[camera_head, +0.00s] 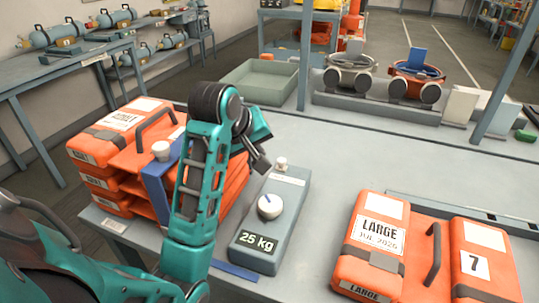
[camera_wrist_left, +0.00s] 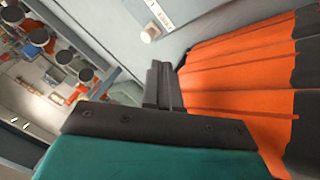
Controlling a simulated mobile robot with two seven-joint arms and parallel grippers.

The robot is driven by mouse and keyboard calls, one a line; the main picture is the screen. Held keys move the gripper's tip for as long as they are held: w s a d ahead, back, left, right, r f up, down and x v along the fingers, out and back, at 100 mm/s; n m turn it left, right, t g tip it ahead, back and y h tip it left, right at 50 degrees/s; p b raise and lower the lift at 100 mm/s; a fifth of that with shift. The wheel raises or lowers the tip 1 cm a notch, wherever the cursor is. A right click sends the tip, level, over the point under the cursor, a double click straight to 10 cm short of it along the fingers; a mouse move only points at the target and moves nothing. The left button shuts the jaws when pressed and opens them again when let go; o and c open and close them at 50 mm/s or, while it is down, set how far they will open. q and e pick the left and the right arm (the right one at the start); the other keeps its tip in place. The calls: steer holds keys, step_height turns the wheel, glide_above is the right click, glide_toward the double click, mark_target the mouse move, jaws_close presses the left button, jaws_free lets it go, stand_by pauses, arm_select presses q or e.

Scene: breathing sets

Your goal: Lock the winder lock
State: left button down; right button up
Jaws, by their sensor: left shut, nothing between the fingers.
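My left gripper (camera_head: 261,164) is shut and empty. It is above the gap between the stacked orange pack and a grey box. The grey box (camera_head: 258,245) is marked 25 kg and has a round white dial (camera_head: 270,206) with a dark mark. A small white knob (camera_head: 281,163) stands at its far end; it also shows in the left wrist view (camera_wrist_left: 150,35), apart from the shut fingers (camera_wrist_left: 163,85). A blue bracket (camera_head: 157,190) with another white knob (camera_head: 161,151) stands against the orange pack, partly behind my arm. I cannot tell which part is the winder lock.
The orange stack (camera_head: 90,152) is at left, its pleats (camera_wrist_left: 235,75) close to the gripper. An orange LARGE case (camera_head: 378,236) lies at right. A green tray (camera_head: 262,82) and two round devices with grey discs stand behind. The grey tabletop (camera_head: 335,165) is clear mid-right.

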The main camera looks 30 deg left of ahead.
mark_target(282, 162)
stand_by(0.4)
arm_select(q)
steer(key=x, duration=1)
steer(key=shift+d, duration=0.1)
steer(key=d, duration=0.2)
steer(key=w+d, duration=0.1)
steer(key=d, duration=0.2)
steer(key=shift+w+d, duration=0.15)
steer(key=shift+w, duration=0.05)
steer(key=shift+r, duration=0.15)
